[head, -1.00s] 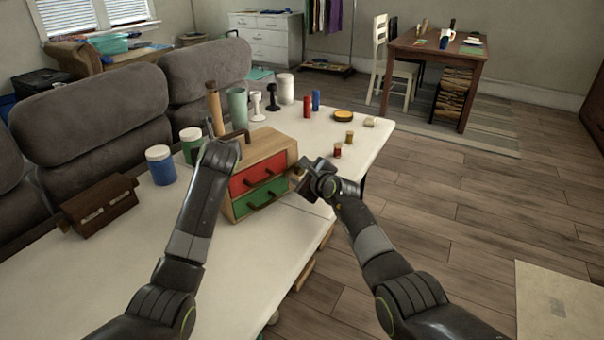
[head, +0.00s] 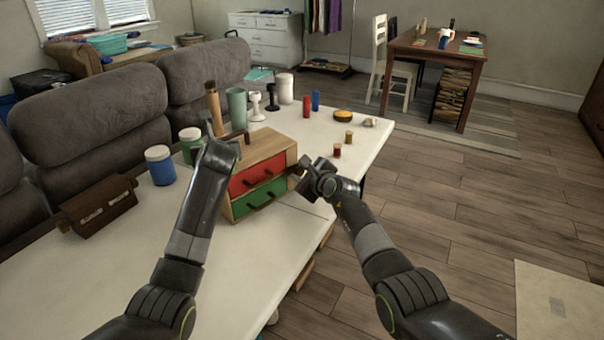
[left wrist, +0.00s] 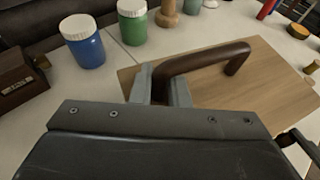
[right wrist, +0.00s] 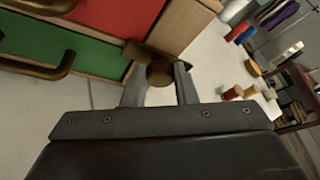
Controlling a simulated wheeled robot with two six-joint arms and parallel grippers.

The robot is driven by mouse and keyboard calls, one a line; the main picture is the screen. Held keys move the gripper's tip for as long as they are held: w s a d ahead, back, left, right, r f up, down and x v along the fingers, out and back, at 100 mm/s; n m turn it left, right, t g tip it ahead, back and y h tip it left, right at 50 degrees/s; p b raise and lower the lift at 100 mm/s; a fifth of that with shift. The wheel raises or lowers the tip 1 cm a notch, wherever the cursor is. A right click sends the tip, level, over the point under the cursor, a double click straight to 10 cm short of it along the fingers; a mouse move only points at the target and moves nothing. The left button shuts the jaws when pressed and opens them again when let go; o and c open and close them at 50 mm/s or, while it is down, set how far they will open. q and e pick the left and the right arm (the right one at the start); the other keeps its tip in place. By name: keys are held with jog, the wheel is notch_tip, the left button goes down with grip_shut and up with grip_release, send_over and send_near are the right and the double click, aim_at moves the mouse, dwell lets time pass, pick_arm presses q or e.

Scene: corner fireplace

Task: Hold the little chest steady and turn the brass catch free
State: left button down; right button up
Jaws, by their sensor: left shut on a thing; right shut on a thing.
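The little chest (head: 268,145) is a light wood box on the white table, with a red drawer (head: 257,176) above a green drawer (head: 262,198). My left gripper (left wrist: 163,85) is shut on one end of the dark brown handle (left wrist: 205,57) on the chest's top. The brass catch (right wrist: 150,62) is at the chest's front right edge, a bar with a round knob (right wrist: 160,73). My right gripper (right wrist: 158,88) is shut on the knob. In the head view the right gripper (head: 304,172) largely hides the catch, so its exact angle is unclear.
A blue jar (head: 161,168), a green jar (head: 191,142) and a dark brown box (head: 98,207) stand left of the chest. Thread spools (head: 337,150) stand to its right. A green cup (head: 236,108) is behind. The table front is clear.

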jog(key=m+g+y, duration=0.1)
jog(key=m, duration=0.2)
jog(key=shift+w+r+g, duration=0.1)
jog(key=shift+g, duration=0.3)
jog(key=shift+m+g+y, duration=0.6)
jog(key=shift+m+y, duration=0.2)
jog(key=shift+m, duration=0.6)
jog(key=o, duration=1)
jog(key=shift+d, duration=0.15)
jog(key=shift+d+r, duration=0.1)
